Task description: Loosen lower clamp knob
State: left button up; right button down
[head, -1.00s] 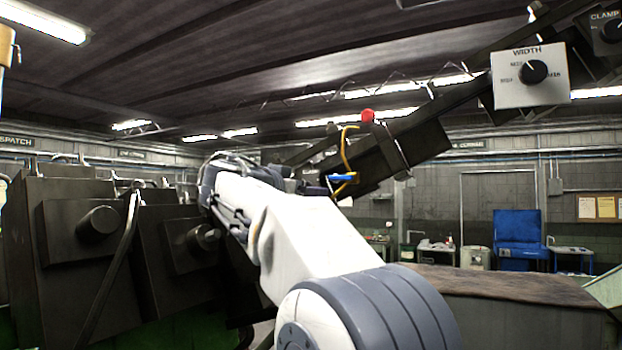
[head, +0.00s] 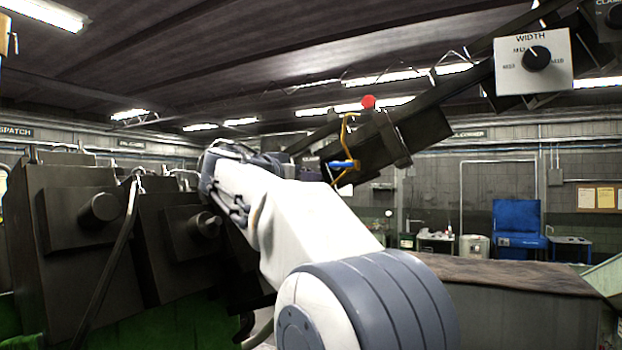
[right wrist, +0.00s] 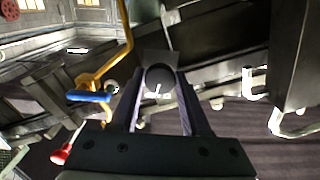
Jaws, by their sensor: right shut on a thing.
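A dark grey round knob (right wrist: 158,82) with a short white mark sits between my right fingers in the right wrist view. My right gripper (right wrist: 160,76) is shut on this knob, with one finger on each side. In the head view my white right arm reaches forward to the machine, and its gripper and the held knob are hidden behind the arm. No label shows on the held knob. My left gripper is in neither view.
A yellow lever with a blue grip (head: 345,164) and a red ball (head: 368,102) are close to my right gripper. Dark blocks with round bosses (head: 99,208) stand at left. A WIDTH dial box (head: 505,75) hangs upper right. A bench (head: 510,276) stands at right.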

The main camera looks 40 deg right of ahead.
jog(key=m+b, duration=0.3)
jog(key=b, duration=0.1)
jog(key=shift+m, duration=0.4)
jog(key=m+b, duration=0.2)
jog(key=m, duration=0.1)
jog(key=shift+m+b, duration=0.3)
jog(key=shift+m, duration=0.1)
jog(key=shift+c, duration=1.2)
grip_release()
